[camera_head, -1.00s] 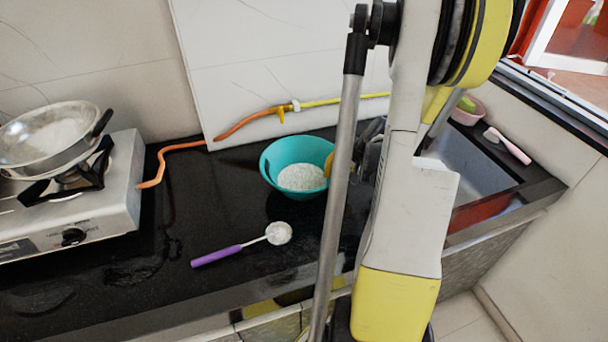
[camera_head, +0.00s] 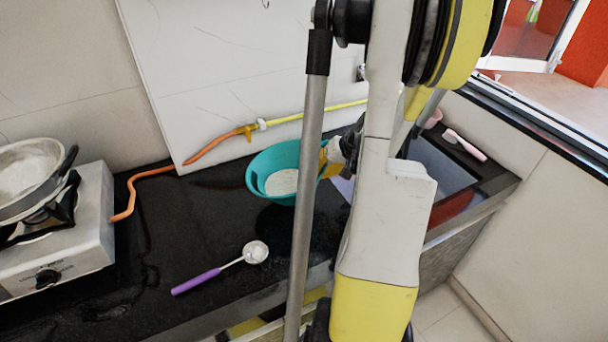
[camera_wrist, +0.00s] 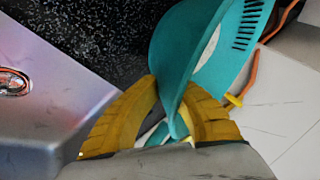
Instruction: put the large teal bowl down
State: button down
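The large teal bowl (camera_head: 258,176) is at the back of the black counter in the head view, with a pale patch inside. It looks tilted, its open side turned toward the lower right. A dark patch on the counter lies below it; I cannot tell whether its base touches. My gripper (camera_head: 327,160) is at the bowl's right side, partly hidden by my arm. In the wrist view, the yellow fingers of my gripper (camera_wrist: 170,95) are on either side of the rim of the bowl (camera_wrist: 190,45), closed on it.
A purple-handled ladle (camera_head: 215,277) lies on the counter in front of the bowl. A stove (camera_head: 60,250) with a pan (camera_head: 25,180) stands left. An orange hose (camera_head: 150,177) runs along the wall behind. A sink (camera_head: 440,170) is to the right. Counter left of the bowl is clear.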

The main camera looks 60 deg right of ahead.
jog(key=s+d+r+p, duration=0.1)
jog(key=s+d+r, duration=0.2)
jog(key=s, duration=0.2)
jog(key=shift+s+r+p, duration=0.25)
jog(key=shift+r+p, duration=0.15)
jog(key=w+a+n, duration=0.1)
jog(key=w+a, duration=0.2)
jog(key=w+a+n+y, duration=0.1)
jog(key=w+a, duration=0.2)
jog(key=w, duration=0.1)
jog(key=w+a+f+n, duration=0.1)
jog(key=w+a, duration=0.2)
jog(key=shift+w+a+y, duration=0.3)
jog(key=shift+a+y, duration=0.1)
jog(key=w+a+n+g+y, duration=0.1)
jog(key=w+a+n, duration=0.1)
jog(key=a, duration=0.9)
jog(key=w+a+f+n+g+y, duration=0.1)
jog(key=w+a+n, duration=0.2)
jog(key=a, duration=0.9)
jog(key=w+a+f+n+g+y, duration=0.1)
jog(key=w+a, duration=0.4)
jog(key=a, duration=0.6)
jog(key=shift+a+n+y, duration=0.2)
jog(key=shift+n+y, duration=0.3)
jog(key=shift+n, duration=0.7)
jog(key=shift+w+d+f, duration=0.1)
jog(key=shift+d, duration=0.05)
